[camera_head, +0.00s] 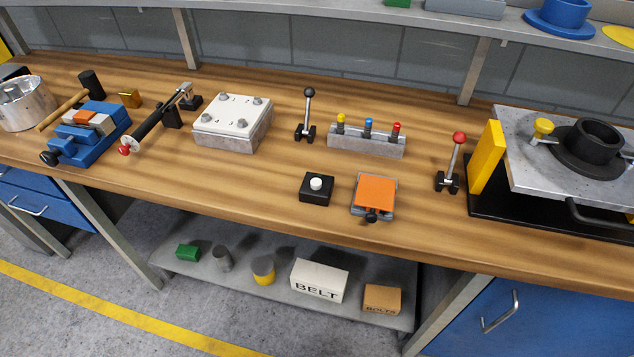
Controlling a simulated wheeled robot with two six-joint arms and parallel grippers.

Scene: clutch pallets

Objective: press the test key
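A small black box with a round white button (316,183) sits on the wooden bench near its front edge, at the middle of the head view. It looks like a push key, and the button stands up from the box. No label is readable on it. Just right of it is an orange plate on a grey base (375,191) with a black knob at its front. Neither of my grippers shows in this view, and nothing touches the button.
Behind the box stand a black-knobbed lever (307,113) and a block with yellow, blue and red pegs (367,139). A red-knobbed lever (455,160) and a metal plate fixture (520,150) are right. A bolted metal block (233,123) and blue vise (88,133) are left.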

